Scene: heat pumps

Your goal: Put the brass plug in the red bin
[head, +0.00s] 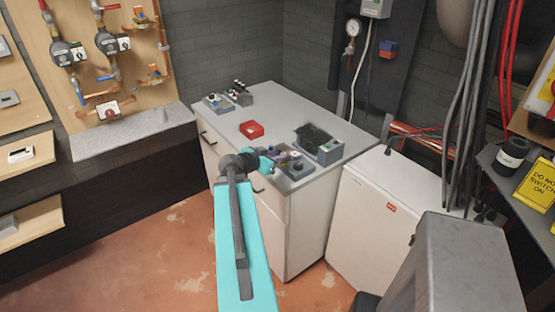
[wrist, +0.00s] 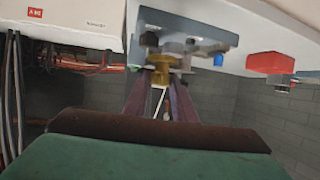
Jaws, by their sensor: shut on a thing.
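The red bin (head: 251,130) is a small open tray on the grey cabinet top in the head view. In the wrist view, which looks upside down, the red bin (wrist: 270,63) is at the right. My gripper (head: 283,156) is over the cabinet's front edge at a grey tray of small parts. In the wrist view my gripper (wrist: 162,82) is shut on a brass-coloured piece, the brass plug (wrist: 162,64), held between the fingertips. The plug is close to the grey tray (wrist: 190,28); I cannot tell whether they touch. In the head view I cannot make out the plug.
The cabinet top (head: 275,108) also bears a tray of fittings (head: 226,98) at the back left and a grey box with a dark bristly item (head: 320,147) at right. A white unit (head: 380,210) stands beside the cabinet. Clear top lies around the red bin.

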